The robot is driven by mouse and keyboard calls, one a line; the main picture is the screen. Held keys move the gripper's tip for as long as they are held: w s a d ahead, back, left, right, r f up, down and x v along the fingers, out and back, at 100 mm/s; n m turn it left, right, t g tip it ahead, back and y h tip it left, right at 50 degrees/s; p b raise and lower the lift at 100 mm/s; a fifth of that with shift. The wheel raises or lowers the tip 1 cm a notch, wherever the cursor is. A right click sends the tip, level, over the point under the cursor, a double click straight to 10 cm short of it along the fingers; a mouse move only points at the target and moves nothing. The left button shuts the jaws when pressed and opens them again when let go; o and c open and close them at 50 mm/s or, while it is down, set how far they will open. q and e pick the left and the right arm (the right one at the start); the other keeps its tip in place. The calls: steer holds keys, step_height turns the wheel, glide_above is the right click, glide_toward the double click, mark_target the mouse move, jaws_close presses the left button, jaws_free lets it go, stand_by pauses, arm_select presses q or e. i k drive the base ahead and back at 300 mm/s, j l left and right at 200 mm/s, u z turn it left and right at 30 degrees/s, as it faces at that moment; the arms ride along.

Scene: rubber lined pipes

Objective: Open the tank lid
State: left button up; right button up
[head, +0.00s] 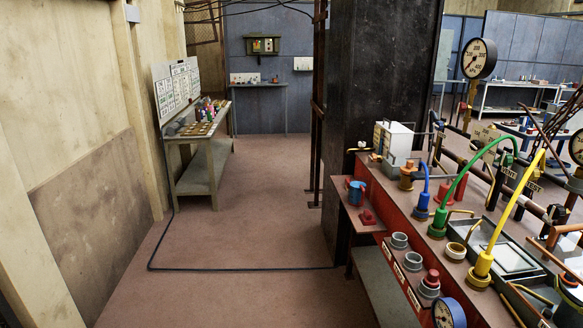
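A workbench with a red front panel (382,207) runs along the right side of the head view. A grey rectangular metal piece with a flat top (512,258) is set in its surface, behind the yellow hose; it may be the tank with its lid, and it looks closed, but I cannot tell for sure. A pale box (398,140) stands at the bench's far end; I cannot tell whether it is a tank. Neither of my grippers is in view.
Blue (422,198), green (439,220) and yellow (484,264) plugs with hoses rise from the bench. A round gauge (479,58) stands behind. A dark pillar (375,95) blocks part of the view. A side table (203,138) stands left. The brown floor (250,225) between is mostly clear.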

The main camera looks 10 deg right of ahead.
mark_target(394, 126)
steer(key=i+z, duration=0.15)
steer(key=i, duration=1.7)
steer(key=i+z, duration=0.2)
steer(key=z, duration=0.25)
steer(key=i+j+z, duration=0.15)
steer(key=z, duration=0.35)
steer(key=i+j+z, duration=0.2)
steer(key=z, duration=0.55)
